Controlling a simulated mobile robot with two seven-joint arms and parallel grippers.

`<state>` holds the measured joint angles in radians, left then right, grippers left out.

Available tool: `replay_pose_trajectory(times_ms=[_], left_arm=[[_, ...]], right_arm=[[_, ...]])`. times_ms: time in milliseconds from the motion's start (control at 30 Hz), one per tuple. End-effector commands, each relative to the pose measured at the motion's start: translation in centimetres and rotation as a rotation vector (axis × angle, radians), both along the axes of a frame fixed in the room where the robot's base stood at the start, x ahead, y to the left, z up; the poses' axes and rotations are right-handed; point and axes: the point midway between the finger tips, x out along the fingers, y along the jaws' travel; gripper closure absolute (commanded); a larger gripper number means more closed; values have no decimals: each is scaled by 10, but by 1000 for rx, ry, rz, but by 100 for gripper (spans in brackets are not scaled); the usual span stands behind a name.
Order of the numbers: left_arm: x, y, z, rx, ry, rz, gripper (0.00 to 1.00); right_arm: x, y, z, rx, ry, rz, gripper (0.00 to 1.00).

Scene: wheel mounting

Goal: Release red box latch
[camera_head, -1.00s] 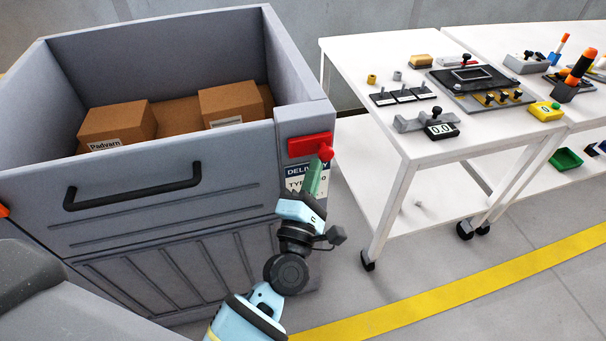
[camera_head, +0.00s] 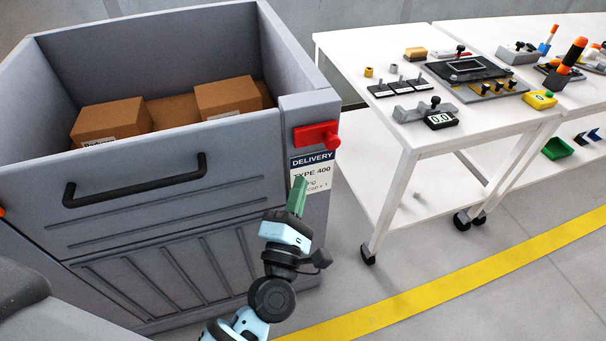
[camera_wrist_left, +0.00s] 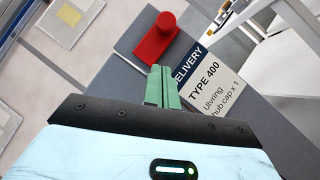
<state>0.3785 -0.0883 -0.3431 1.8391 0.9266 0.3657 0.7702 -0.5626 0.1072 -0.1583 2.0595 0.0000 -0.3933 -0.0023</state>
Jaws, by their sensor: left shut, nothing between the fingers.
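The red latch (camera_head: 316,135) sits at the top right corner of the grey delivery box (camera_head: 130,180), above a "DELIVERY TYPE 400" label (camera_head: 312,170). It also shows in the left wrist view (camera_wrist_left: 157,40), with its round knob toward the upper right. My left gripper (camera_head: 298,184) has green fingers and is in front of the label, below the latch and apart from it. In the left wrist view its fingers (camera_wrist_left: 162,72) are together, with nothing between them. My right gripper is not in view.
A white table (camera_head: 375,135) with tools stands to the right. Open floor with a yellow stripe (camera_head: 430,297) lies in front.

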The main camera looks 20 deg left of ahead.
Motion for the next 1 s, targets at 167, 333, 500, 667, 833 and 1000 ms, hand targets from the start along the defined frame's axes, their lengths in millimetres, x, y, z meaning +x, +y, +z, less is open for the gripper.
replay_pose_trajectory(times_ms=[167, 333, 500, 667, 833, 1000], left_arm=[[-34, -1, -14, 1, 4, -1, 100], [-55, -2, -19, 1, 1, -1, 100], [-63, -2, -21, 0, -1, 0, 100], [-65, -2, -21, 0, -1, 0, 100], [-64, -2, -21, 0, -1, 0, 100], [-64, -2, -21, 0, -1, 0, 100]], right_arm=[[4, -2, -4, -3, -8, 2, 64], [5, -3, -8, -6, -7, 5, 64], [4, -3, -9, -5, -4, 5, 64], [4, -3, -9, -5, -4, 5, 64], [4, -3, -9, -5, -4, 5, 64], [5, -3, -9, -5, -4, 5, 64]])
